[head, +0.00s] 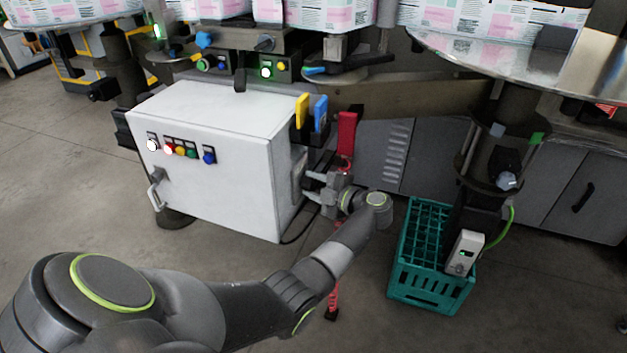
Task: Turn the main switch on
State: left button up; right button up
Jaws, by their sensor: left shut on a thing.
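A white control cabinet (215,205) stands left of centre. My left gripper (309,183) is at the cabinet's right side, with its fingers pointing left towards that side wall. It is shut on a small part there, which I take to be the main switch. The switch is mostly hidden by the fingers and seen at a steep angle, so its position cannot be read. A grey housing (299,168) shows on the side wall behind the fingers. My right gripper is not in view.
The cabinet front has a row of coloured buttons and lamps (180,150) and a handle. Yellow (302,110) and blue (320,113) holders and a red part (347,132) stand close above my gripper. A green crate (431,290) is on the floor to the right.

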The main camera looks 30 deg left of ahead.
pick_arm(q)
jog(key=shift+r, duration=0.1)
jog(key=m+g+p, duration=0.1)
jog(key=m+p, duration=0.1)
jog(key=p, duration=0.1)
jog(key=shift+r+h, duration=0.15)
jog(key=shift+h, duration=0.25)
jog(key=shift+w+m+g+h+p, duration=0.1)
jog(key=shift+m+g+h+p, duration=0.4)
jog(key=shift+m+p, duration=0.55)
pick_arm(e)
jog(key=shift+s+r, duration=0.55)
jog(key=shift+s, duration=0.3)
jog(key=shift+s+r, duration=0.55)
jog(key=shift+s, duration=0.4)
pick_arm(q)
jog(key=o, duration=1)
